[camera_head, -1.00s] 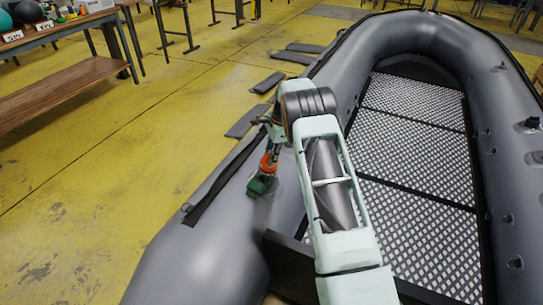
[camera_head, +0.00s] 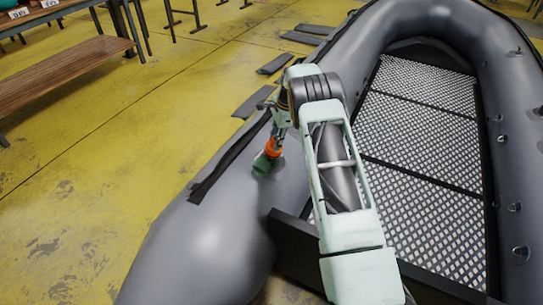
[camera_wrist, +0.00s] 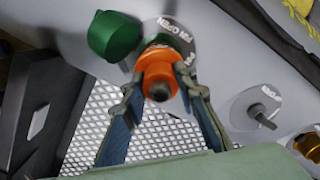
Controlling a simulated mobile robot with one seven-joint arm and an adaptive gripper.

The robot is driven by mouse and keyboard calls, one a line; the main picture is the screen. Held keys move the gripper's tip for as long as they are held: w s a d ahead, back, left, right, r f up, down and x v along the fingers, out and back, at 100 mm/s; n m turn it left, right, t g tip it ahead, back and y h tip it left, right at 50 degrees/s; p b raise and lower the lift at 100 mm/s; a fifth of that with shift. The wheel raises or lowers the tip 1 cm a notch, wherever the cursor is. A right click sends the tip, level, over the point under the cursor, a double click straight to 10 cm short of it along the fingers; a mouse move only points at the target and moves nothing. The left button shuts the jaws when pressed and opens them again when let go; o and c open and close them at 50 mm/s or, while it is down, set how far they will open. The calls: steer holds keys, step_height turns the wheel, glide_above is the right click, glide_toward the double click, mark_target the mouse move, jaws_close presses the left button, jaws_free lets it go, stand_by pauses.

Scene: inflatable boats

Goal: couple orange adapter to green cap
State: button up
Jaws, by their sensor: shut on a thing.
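The orange adapter (camera_wrist: 158,72) is between the two fingers of my gripper (camera_wrist: 162,84), which are shut on it. It also shows in the head view (camera_head: 273,147), held above the grey side tube. The green cap (camera_wrist: 115,37) is beside the adapter, at its upper left in the wrist view, against the tube. In the head view the green cap (camera_head: 263,164) is just below the adapter.
The grey inflatable boat (camera_head: 200,240) fills the right, with a mesh floor (camera_head: 420,130). A second round patch with a fitting (camera_wrist: 258,112) and a gold part (camera_wrist: 309,143) are to the right in the wrist view. A wooden bench (camera_head: 60,75) stands at left on open yellow floor.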

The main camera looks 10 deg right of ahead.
steer(key=shift+a+f, duration=0.1)
stand_by(0.3)
steer(key=shift+w+a+f+b, duration=0.1)
steer(key=shift+f+b, duration=0.3)
steer(key=shift+f, duration=0.2)
steer(key=shift+w+a+f+b, duration=0.1)
steer(key=shift+f+b, duration=0.3)
steer(key=shift+f, duration=0.15)
steer(key=shift+f+b, duration=0.4)
steer(key=shift+w+a+f+b, duration=0.1)
steer(key=shift+a+f+b, duration=0.1)
steer(key=shift+f+b, duration=0.55)
stand_by(0.5)
steer(key=shift+f, duration=0.1)
stand_by(0.4)
steer(key=m, duration=0.4)
steer(key=shift+p, duration=0.3)
